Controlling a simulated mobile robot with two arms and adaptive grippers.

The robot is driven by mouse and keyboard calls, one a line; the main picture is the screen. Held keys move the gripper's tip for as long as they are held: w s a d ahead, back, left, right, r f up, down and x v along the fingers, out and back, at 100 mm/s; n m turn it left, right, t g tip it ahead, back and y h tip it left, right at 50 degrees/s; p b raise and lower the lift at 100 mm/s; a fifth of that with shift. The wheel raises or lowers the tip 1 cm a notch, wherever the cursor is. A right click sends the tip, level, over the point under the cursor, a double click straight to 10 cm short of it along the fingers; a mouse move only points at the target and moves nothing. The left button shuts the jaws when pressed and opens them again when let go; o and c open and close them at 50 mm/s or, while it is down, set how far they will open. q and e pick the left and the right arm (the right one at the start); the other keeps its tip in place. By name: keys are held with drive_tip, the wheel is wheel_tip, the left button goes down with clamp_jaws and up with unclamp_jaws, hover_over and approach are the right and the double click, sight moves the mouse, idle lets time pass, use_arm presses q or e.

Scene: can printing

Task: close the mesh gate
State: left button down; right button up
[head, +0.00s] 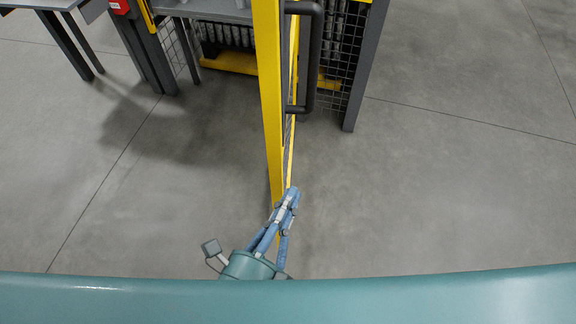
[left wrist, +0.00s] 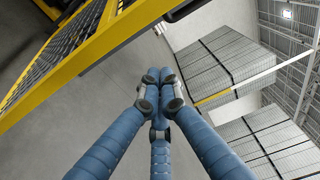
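The mesh gate (head: 270,95) has a yellow frame and stands open, seen almost edge-on in the head view, reaching from the cell toward me. Its dark bar handle (head: 314,60) is on the right face. In the left wrist view the gate's yellow frame (left wrist: 92,48) and dark mesh cross the upper left. My left gripper (head: 291,194), with blue fingers, is by the near end of the gate. In the left wrist view its fingertips (left wrist: 160,88) are together with nothing visible between them, apart from the frame there. Whether it touches the gate is unclear in the head view. My right gripper is not in view.
A dark post (head: 364,70) and mesh panel stand right of the gate. A red box (head: 119,6) on a dark post and a grey table (head: 42,3) are at upper left. The grey floor (head: 450,190) right of the gate is clear. Tall pallet stacks (left wrist: 222,62) show in the left wrist view.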

use_arm(q)
drive_tip(key=w+p, duration=0.5)
drive_tip(key=w, duration=0.4)
drive_tip(key=shift+w, duration=0.2)
